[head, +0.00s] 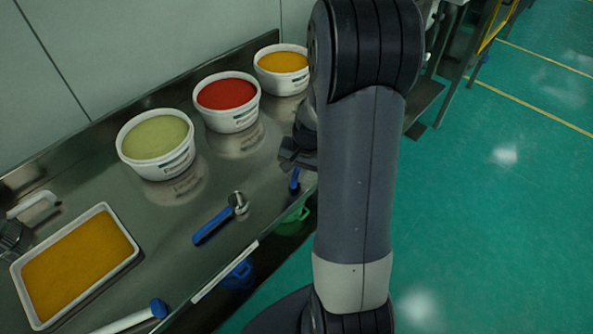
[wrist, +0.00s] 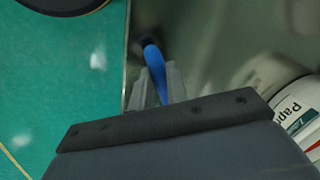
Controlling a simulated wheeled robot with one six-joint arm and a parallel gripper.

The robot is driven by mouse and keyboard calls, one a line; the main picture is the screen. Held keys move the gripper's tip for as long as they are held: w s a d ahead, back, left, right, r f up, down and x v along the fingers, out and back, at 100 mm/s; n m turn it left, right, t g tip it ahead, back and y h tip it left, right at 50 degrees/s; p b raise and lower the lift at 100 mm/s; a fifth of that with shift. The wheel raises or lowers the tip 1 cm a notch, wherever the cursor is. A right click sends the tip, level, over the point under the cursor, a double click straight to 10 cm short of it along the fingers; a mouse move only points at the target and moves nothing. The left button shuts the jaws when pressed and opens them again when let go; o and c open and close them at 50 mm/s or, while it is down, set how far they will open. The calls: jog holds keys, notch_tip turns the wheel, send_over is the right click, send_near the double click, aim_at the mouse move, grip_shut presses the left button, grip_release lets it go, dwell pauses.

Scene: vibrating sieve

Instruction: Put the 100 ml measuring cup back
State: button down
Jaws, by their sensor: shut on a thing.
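My gripper (head: 289,158) is at the right side of the steel table, partly hidden by my arm in the head view. In the wrist view its fingers (wrist: 159,84) are shut on a blue handle (wrist: 153,62). The handle belongs to a measuring cup whose far end is dark and hard to make out, near the table edge. A bit of the blue handle (head: 295,181) shows below the gripper in the head view. Another blue-handled metal cup (head: 213,225) lies on the table to the left. I cannot read a volume on either.
Tubs of green (head: 155,144), red (head: 227,102) and orange (head: 282,69) powder stand along the back of the table. A white tray of orange powder (head: 75,263) and a blue-ended white tool (head: 132,318) lie at left. Blue (head: 237,275) and green (head: 292,222) items sit below the front edge.

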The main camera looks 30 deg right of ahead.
jog(key=shift+f, duration=0.25)
dwell(0.4)
jog(key=c, duration=0.8)
grip_release()
jog(key=shift+c, duration=0.2)
jog(key=shift+r, duration=0.15)
jog(key=shift+r+p, duration=2.45)
jog(key=shift+r, duration=0.9)
